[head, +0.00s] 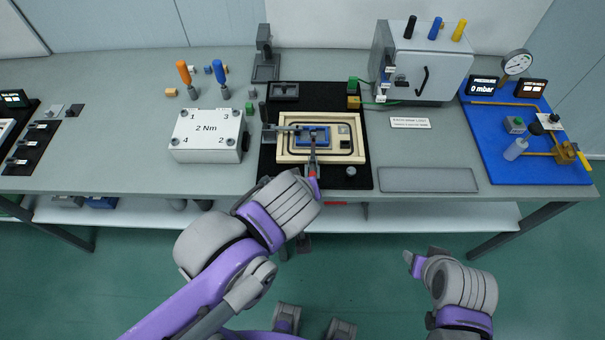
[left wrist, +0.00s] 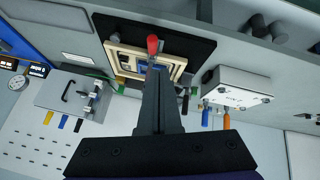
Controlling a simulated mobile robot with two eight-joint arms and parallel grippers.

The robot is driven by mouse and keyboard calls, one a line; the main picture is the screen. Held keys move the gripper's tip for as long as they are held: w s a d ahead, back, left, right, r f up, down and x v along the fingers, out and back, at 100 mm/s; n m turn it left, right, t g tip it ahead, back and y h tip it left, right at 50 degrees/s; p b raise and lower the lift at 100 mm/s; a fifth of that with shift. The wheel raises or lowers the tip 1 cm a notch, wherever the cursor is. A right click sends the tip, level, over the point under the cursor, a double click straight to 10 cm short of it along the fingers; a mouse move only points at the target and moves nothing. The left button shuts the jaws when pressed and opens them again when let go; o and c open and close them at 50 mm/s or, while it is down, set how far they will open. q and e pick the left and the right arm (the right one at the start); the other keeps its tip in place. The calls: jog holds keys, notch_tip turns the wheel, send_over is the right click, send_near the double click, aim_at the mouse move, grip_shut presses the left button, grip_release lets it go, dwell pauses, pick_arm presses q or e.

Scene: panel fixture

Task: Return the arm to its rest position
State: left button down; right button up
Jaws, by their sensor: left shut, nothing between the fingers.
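My left arm reaches in from the lower left in the head view. Its gripper (head: 313,176) is at the front edge of the fixture, over the edge of the black mat (head: 273,175). In the left wrist view the dark fingers (left wrist: 158,75) are together and empty. A red tip (left wrist: 152,44) shows right at their ends; I cannot tell whether they touch it. Beyond is the cream panel frame (head: 292,155) with a blue part (head: 318,130) in it. My right gripper (head: 411,262) is low at the right, in front of the table and away from it; its fingers are unclear.
A white torque block (head: 207,148) marked 2 Nm stands left of the mat. A grey box (head: 425,65) with a handle stands behind right. A blue board (head: 490,150) with a gauge (head: 516,63) is at the far right.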

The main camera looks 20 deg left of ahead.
pick_arm(q)
jog(key=shift+s+d+r, duration=0.1)
jog(key=shift+s+r, duration=0.2)
jog(key=shift+s, duration=0.15)
jog(key=s+a+f+m, duration=0.2)
jog(key=a+f+m, duration=0.1)
jog(key=f, duration=0.1)
jog(key=s+a+f+m+g+h, duration=0.1)
jog(key=s+a+f+m, duration=0.1)
jog(key=a+f+m, duration=0.1)
jog(key=shift+a+f+g, duration=0.3)
jog(key=shift+a+f, duration=0.45)
jog(key=shift+f, duration=0.35)
